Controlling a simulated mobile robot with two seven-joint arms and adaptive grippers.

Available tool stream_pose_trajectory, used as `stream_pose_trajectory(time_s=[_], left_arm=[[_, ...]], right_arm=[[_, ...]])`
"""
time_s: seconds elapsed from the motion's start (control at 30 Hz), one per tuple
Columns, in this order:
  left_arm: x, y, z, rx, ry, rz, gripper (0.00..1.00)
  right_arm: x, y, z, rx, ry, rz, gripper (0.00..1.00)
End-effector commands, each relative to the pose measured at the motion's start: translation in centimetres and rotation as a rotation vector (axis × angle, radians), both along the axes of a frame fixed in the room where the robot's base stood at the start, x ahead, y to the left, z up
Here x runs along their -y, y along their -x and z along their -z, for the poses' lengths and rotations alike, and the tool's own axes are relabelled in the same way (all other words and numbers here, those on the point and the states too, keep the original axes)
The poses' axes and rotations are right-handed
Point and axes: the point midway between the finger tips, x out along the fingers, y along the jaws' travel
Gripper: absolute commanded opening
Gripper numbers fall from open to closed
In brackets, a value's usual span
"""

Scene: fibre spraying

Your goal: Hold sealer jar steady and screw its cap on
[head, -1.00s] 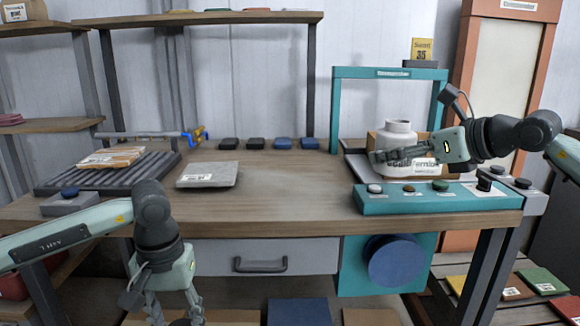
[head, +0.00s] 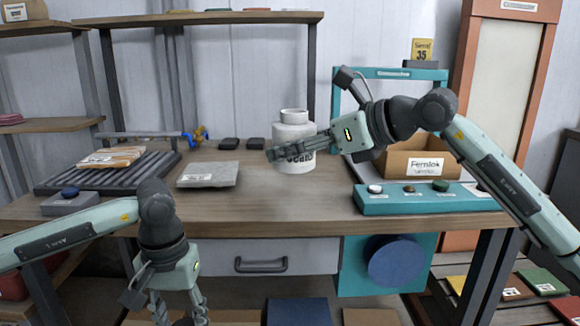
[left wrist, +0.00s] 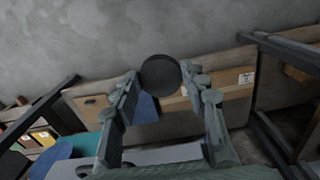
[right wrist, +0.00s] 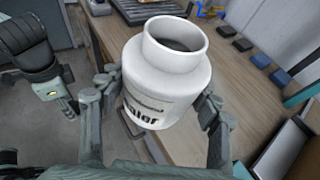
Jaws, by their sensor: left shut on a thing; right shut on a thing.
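The white sealer jar (head: 293,140) is upright with its wide mouth open. My right gripper (head: 272,152) is shut on it from the right, with a finger on either side of the body in the right wrist view (right wrist: 165,75). Whether its base touches the bench or hangs just above it, I cannot tell. My left gripper (left wrist: 160,90) is shut on a round black cap (left wrist: 160,75), held between its fingertips. In the head view the left gripper (head: 178,308) hangs low in front of the bench, well to the left of and below the jar.
The wooden bench (head: 290,205) is clear in front of the jar. A grey slab (head: 208,175) and a ribbed roller tray (head: 60,182) lie to the left. A teal button panel (head: 425,200), a teal frame (head: 338,100) and a cardboard box (head: 412,163) stand to the right.

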Motion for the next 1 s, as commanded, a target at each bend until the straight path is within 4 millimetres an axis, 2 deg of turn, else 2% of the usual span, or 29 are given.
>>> stream_pose_trajectory(time_s=[0.37,0.57,0.8,1.0], left_arm=[[0.0,0.0,0.0,0.000,0.000,0.000,0.32],[0.0,0.0,0.0,0.000,0.000,0.000,0.32],[0.0,0.0,0.0,0.000,0.000,0.000,0.32],[0.0,0.0,0.0,0.000,0.000,0.000,0.32]], right_arm=[[3.4,1.2,4.8,-0.010,-0.001,-0.004,0.11],[6.6,2.8,9.2,-0.014,0.000,-0.004,0.11],[12.1,6.5,15.7,-0.014,-0.001,0.003,0.11],[16.3,10.0,20.3,-0.012,0.000,0.004,0.11]])
